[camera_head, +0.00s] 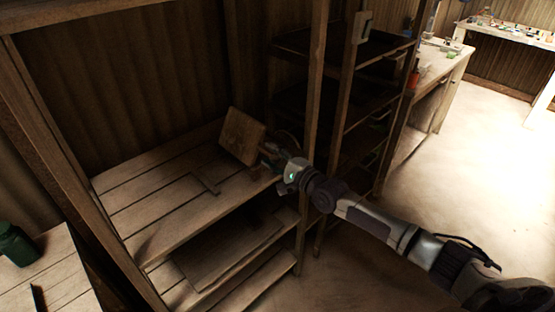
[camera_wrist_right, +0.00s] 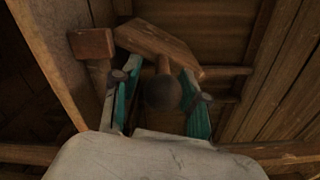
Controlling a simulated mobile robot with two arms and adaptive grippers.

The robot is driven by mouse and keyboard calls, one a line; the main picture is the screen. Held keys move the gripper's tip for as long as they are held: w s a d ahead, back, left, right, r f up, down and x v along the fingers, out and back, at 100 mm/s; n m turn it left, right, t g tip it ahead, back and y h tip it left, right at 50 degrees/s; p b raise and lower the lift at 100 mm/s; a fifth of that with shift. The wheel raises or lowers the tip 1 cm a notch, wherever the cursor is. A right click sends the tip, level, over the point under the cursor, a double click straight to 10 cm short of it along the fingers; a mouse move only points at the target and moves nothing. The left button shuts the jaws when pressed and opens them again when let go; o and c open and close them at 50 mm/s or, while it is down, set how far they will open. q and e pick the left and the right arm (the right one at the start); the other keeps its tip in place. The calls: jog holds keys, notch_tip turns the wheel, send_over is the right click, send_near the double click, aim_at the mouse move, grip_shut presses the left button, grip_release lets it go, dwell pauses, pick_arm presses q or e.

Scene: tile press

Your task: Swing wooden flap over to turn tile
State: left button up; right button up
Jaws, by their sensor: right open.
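The wooden flap (camera_head: 242,137) is a square board. It stands steeply tilted above the slatted shelf top in the head view. In the right wrist view a wooden board (camera_wrist_right: 158,44), seemingly the flap, lies just beyond the fingers. My right gripper (camera_head: 268,153) is at the flap's right side. In the right wrist view my right gripper (camera_wrist_right: 160,100) is open, its green fingers on either side of a dark round knob (camera_wrist_right: 163,93) on a wooden stem. I cannot tell whether they touch it. I cannot make out a tile. My left gripper is out of view.
Thin strips (camera_head: 205,184) form a corner on the slatted shelf top (camera_head: 150,203). Wooden posts (camera_head: 312,110) and a dark shelf rack (camera_head: 345,95) stand close to my right arm. A green container (camera_head: 16,245) sits at the far left. Open floor (camera_head: 470,150) lies right.

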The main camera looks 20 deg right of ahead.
jog(key=v, duration=1.2)
jog(key=shift+d, duration=0.1)
jog(key=s+d+f+n+g+h, duration=0.2)
jog(key=f, duration=0.8)
jog(key=s+d+f+n+g+h, duration=0.1)
jog(key=s+d+f+n+h, duration=0.15)
jog(key=f, duration=0.75)
jog(key=s+f+n+g+h, duration=0.1)
jog(key=s+f+n+g, duration=0.1)
jog(key=s+f, duration=0.45)
jog(key=s+f+n+g, duration=0.2)
jog(key=s+f+n, duration=0.1)
jog(key=f, duration=0.7)
jog(key=s+a+f+n+g, duration=0.3)
jog(key=s+f, duration=0.3)
jog(key=s, duration=0.5)
jog(key=s+a+f+n+g, duration=0.3)
jog(key=s+f, duration=0.4)
jog(key=s, duration=0.4)
jog(key=s+a+f+n+g, duration=0.3)
jog(key=s+a+f, duration=0.3)
jog(key=s, duration=0.6)
jog(key=shift+f+n+h, duration=0.2)
jog(key=shift+n+h, duration=0.15)
jog(key=shift+n, duration=0.5)
